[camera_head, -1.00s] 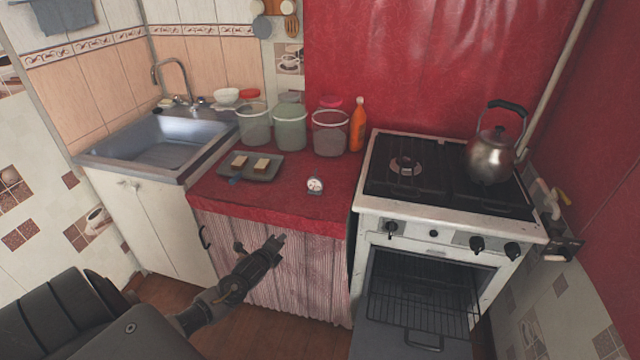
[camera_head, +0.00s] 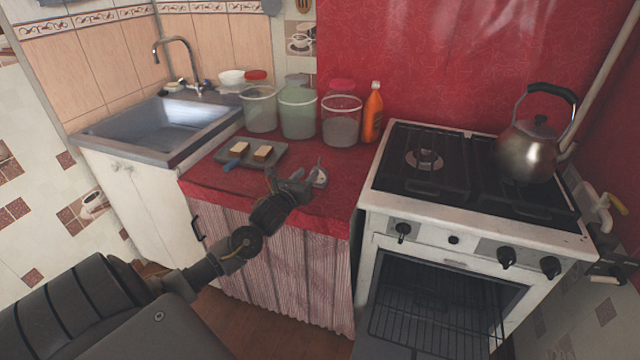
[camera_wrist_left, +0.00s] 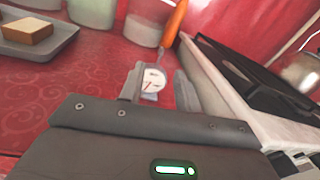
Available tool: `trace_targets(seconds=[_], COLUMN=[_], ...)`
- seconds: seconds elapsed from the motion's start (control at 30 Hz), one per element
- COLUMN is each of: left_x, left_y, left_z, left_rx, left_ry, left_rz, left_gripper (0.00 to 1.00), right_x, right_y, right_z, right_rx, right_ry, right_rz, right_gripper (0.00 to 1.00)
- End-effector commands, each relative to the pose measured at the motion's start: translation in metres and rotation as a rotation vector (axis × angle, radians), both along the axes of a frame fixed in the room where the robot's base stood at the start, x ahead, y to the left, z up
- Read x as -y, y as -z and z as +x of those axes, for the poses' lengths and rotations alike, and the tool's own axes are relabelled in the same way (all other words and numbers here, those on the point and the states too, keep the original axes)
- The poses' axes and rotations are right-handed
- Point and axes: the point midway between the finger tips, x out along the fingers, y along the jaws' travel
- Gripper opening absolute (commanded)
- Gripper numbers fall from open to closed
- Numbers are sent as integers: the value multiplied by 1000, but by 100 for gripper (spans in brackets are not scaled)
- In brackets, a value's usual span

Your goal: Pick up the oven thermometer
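The oven thermometer (camera_head: 319,177) is a small round white dial in a metal frame, standing on the red counter near its front edge, left of the stove. In the left wrist view the thermometer (camera_wrist_left: 153,80) shows between the two fingers, closer to the left finger. My left gripper (camera_head: 291,181) is open, low over the counter front, with its fingertips right by the thermometer. The left gripper's fingers also show in the left wrist view (camera_wrist_left: 159,88). I cannot tell whether a finger touches it. My right gripper is not in view.
A grey tray (camera_head: 230,156) with two bread pieces lies to the left. Several lidded jars (camera_head: 298,113) and an orange bottle (camera_head: 372,115) stand behind. The stove (camera_head: 386,201), with a kettle (camera_head: 530,150) on top and its oven open, stands close on the right.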

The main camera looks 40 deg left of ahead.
Motion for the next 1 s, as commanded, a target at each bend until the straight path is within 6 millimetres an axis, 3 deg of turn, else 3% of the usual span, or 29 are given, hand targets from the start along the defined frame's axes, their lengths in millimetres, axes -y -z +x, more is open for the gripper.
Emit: trace_targets(seconds=[0.17,0.4,0.73,1.0], left_x=[-3,-13,-16,-24], left_y=[-2,-2,-3,-6], left_z=[9,44,58,96], left_rx=[1,1,1,1], left_ry=[-3,-4,-4,-5], left_rz=[-1,-2,-3,-3], left_gripper=[33,33,33,33], right_x=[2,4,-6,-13], right_y=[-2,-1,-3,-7], right_z=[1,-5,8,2], right_rx=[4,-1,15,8], right_ry=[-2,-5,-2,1], right_rz=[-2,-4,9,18], right_gripper=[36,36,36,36])
